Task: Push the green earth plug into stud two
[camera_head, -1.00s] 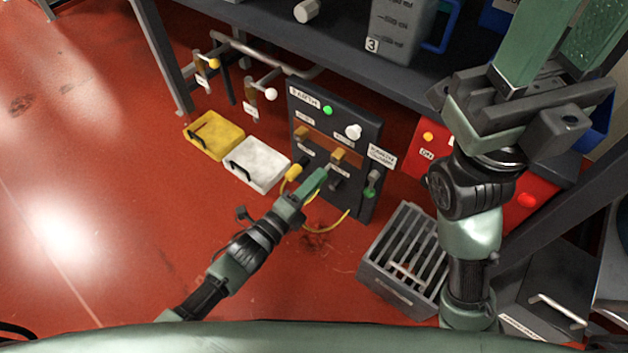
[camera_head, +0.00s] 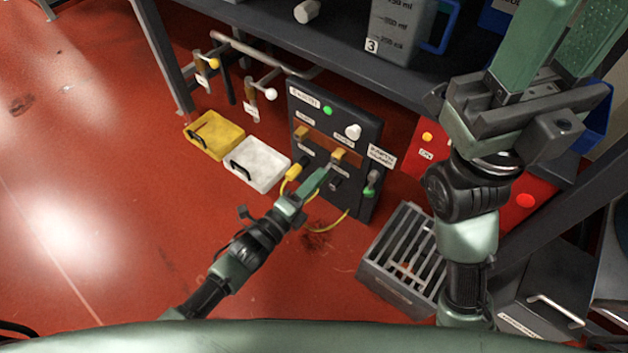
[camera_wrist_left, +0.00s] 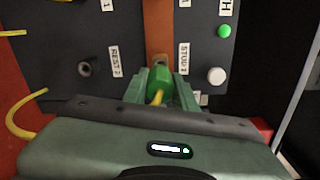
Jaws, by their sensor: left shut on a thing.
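The green earth plug (camera_wrist_left: 160,80) is between the fingers of my left gripper (camera_wrist_left: 160,90), which is shut on it; its yellow lead runs back toward the wrist. The plug points at the brown strip beside the STUD 2 label (camera_wrist_left: 184,59). A brass piece (camera_wrist_left: 160,60) shows just beyond the plug's tip; I cannot tell whether they touch. In the head view my left gripper (camera_head: 318,180) is in front of the dark panel (camera_head: 362,205) and hides the plug. My right gripper (camera_head: 560,55) is raised at the upper right, fingers apart and empty.
The REST 2 socket (camera_wrist_left: 85,68) is left of the plug. A yellow plug (camera_head: 294,170) sits at the panel's left. Yellow (camera_head: 228,148) and white (camera_head: 270,178) trays lie on the red floor. A grey slotted crate (camera_head: 385,288) stands right of the panel.

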